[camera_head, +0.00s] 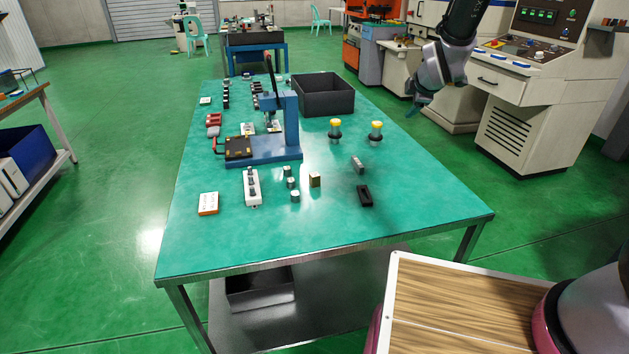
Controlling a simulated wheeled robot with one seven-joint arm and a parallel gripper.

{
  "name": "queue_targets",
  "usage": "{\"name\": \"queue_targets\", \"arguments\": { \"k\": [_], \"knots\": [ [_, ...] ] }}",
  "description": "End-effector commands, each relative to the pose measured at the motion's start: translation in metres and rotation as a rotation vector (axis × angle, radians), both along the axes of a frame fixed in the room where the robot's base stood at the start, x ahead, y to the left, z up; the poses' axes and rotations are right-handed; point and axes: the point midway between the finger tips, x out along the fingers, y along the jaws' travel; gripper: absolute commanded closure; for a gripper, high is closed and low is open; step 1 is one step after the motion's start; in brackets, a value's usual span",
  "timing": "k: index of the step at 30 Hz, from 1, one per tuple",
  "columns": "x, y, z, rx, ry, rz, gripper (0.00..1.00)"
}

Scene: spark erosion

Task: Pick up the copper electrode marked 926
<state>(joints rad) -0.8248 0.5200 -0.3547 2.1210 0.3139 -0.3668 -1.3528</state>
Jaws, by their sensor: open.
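A small block with a brownish, copper-like face (315,180) stands on the green table top (255,235), near the middle front. No number can be read on it, so I cannot tell whether it is the electrode marked 926. Small grey cylinders (295,196) stand just left of it. My gripper (413,108) hangs at the upper right, by the table's right edge in the picture and well apart from the block. Its jaws are open and empty, though the fingers look small and dark here.
A blue press (290,125) stands left of centre with a black box (324,96) behind it. A white strip (252,188), a grey piece (357,164) and a black holder (365,196) lie in front. The right front is clear.

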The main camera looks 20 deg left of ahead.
Motion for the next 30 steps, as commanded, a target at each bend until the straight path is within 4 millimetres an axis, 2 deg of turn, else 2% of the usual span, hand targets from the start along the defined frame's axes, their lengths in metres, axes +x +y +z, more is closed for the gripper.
{"name": "queue_targets", "arguments": {
  "k": [1, 4, 7, 12, 15, 18, 22, 26, 30],
  "knots": [
    [0.0, 0.023, -0.027, -0.098, -0.043, 0.096, 0.28],
    [-0.001, 0.062, -0.07, -0.295, -0.163, 0.295, 0.28],
    [-0.009, 0.102, -0.112, -0.495, -0.297, 0.502, 0.28],
    [-0.04, 0.162, -0.178, -0.815, -0.551, 0.84, 0.28],
    [-0.06, 0.187, -0.208, -0.963, -0.687, 0.997, 0.28],
    [-0.078, 0.204, -0.229, -1.068, -0.796, 1.109, 0.28],
    [-0.09, 0.216, -0.244, -1.139, -0.879, 1.185, 0.28],
    [-0.084, 0.226, -0.252, -1.158, -0.903, 1.203, 0.28],
    [-0.067, 0.24, -0.261, -1.156, -0.901, 1.201, 0.28]
  ]
}}
